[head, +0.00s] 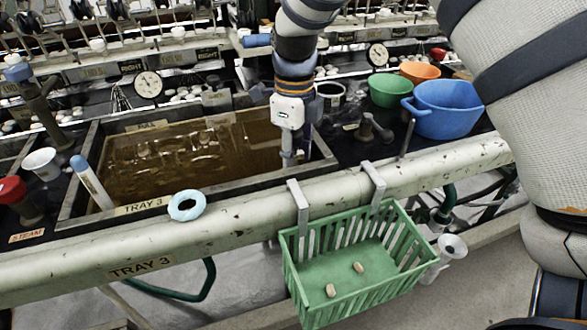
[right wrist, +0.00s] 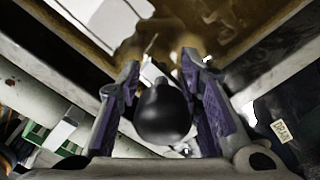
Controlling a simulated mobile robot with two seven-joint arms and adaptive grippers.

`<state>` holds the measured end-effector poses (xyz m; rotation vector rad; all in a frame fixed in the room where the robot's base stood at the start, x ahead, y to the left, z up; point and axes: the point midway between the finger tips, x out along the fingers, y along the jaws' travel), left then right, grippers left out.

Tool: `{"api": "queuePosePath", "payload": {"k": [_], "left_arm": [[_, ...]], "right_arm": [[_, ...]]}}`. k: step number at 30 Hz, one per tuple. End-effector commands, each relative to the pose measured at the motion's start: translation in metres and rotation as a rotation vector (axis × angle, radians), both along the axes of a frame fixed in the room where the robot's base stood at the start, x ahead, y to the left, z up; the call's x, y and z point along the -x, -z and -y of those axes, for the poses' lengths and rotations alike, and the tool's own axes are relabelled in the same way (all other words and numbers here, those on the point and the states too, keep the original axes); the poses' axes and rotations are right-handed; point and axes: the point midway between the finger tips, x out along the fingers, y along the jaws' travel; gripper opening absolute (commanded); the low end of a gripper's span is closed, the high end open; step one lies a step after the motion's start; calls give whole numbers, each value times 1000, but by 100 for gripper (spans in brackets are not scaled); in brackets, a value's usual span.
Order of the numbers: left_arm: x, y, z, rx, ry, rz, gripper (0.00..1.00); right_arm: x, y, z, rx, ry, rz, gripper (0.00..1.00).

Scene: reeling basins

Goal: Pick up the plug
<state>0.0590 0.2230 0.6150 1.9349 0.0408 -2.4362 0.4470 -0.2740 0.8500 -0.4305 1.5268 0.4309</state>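My right gripper (head: 288,156) points down at the right end of the brown water basin marked TRAY 3. In the right wrist view its two fingers (right wrist: 164,66) stand apart, with purple pads facing each other. A black, rounded knob (right wrist: 163,114), which looks like the plug's top, sits between them. A narrow gap seems to show beside it, so the fingers look open around it; contact is not clear. The knob's lower part is hidden. In the head view the gripper hides the plug. My left gripper is not in view.
The basin (head: 75,207) has a raised rim close around the gripper. A green basket (head: 300,283) with two small cocoons hangs on the front rail (head: 235,210). A pale blue ring (head: 187,205) lies on the rim. Blue (head: 447,112), green (head: 389,91) and orange (head: 419,71) bowls stand right.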

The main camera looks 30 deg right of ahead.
Motion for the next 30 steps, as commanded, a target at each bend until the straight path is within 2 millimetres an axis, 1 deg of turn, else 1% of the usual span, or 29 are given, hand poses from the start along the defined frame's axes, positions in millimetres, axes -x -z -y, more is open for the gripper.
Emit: {"api": "queuePosePath", "payload": {"k": [1, 3, 9, 10, 11, 12, 14, 15, 24, 26, 29, 30], "left_arm": [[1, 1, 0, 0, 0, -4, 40], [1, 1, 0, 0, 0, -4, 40], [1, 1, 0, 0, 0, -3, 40], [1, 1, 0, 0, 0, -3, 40], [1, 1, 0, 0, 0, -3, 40], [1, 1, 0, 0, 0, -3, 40], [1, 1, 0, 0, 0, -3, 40], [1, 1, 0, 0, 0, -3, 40], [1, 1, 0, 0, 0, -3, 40], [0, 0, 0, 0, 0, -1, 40], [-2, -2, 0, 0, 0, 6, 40], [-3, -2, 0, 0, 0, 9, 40]], "right_arm": [[1, 9, 0, -1, 1, -4, 33], [0, 16, 1, 0, 1, -1, 33], [0, 17, 1, 0, 0, 1, 33], [0, 17, 1, 0, 0, 1, 31], [0, 17, 1, 0, 0, 1, 24], [0, 16, 1, 0, 0, 1, 15], [0, 16, 1, 0, 0, 1, 1], [0, 16, 1, 0, 0, 1, 0], [0, 15, 1, 1, 0, 3, 0], [-1, 10, 1, 1, 0, 6, 0], [-1, -12, 0, 2, 0, 10, 0], [-2, -24, 1, 3, -1, 12, 0]]}}
